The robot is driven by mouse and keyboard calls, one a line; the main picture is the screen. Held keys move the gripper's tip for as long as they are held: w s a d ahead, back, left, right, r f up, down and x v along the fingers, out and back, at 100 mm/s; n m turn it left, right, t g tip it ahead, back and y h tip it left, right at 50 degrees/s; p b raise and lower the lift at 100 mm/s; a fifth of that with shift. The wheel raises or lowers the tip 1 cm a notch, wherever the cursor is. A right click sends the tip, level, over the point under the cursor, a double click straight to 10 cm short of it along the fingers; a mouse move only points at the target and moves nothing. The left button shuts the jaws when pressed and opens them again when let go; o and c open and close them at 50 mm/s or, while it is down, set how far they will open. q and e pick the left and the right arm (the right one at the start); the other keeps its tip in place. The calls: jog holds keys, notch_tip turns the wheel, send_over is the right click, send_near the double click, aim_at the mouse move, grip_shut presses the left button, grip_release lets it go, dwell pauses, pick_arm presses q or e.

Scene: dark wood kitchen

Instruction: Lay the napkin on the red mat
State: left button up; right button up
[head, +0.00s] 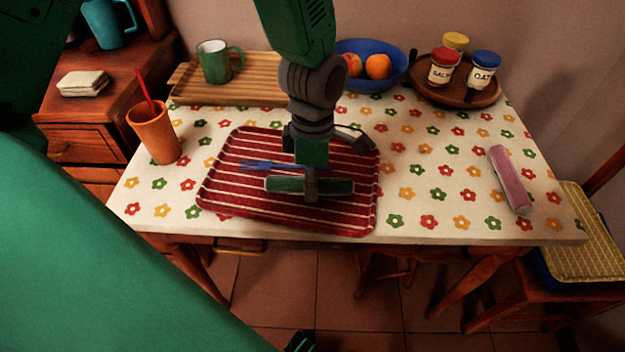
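The red mat (235,205) has pale stripes and lies near the table's front edge, left of centre. A dark green rolled napkin (335,186) lies crosswise over the mat's middle. My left gripper (311,190) reaches down from above, with a finger in front of the roll's middle, and appears shut on it. I cannot tell whether the roll touches the mat. A blue fork (262,165) lies on the mat just behind the roll, its right end hidden by my gripper.
A pink roll (510,180) lies at the table's right. An orange cup (154,132) stands left of the mat. Behind are a wooden board (255,92) with a green mug (214,62), a blue fruit bowl (385,78) and a tray of jars (427,92).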

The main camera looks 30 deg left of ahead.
pick_arm(q)
notch_tip(320, 180, up, 12)
jog(key=w+p, duration=0.1)
jog(key=p, duration=0.2)
jog(key=shift+a+p, duration=0.3)
dwell(0.6)
